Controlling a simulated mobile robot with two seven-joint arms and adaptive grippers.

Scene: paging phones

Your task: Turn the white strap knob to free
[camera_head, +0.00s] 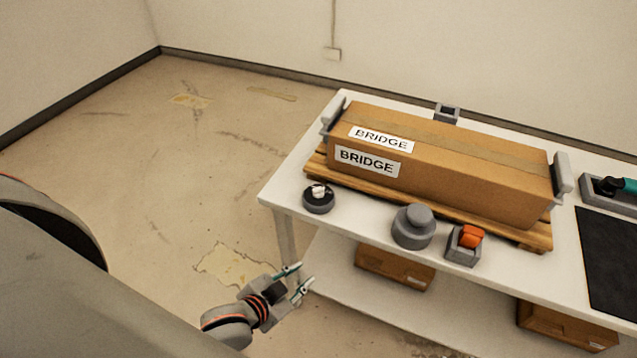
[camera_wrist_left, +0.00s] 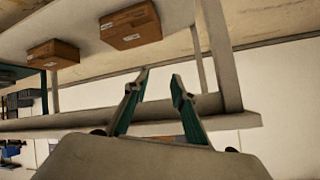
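The white strap knob (camera_head: 319,192) sits on a round dark base near the front left corner of the white table. My left gripper (camera_head: 298,281) is open and empty, in front of and below the table's front edge, apart from the knob. Its two fingers also show apart in the left wrist view (camera_wrist_left: 160,84), with nothing between them. The knob cannot be made out in the left wrist view. My right gripper is in neither view.
A long box labelled BRIDGE (camera_head: 450,160) lies on a wooden pallet (camera_head: 480,222) on the table (camera_head: 290,185). A grey round knob (camera_head: 413,226) and an orange switch (camera_head: 471,236) stand at the front. Brown boxes (camera_head: 395,267) rest on the lower shelf. The floor at left is clear.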

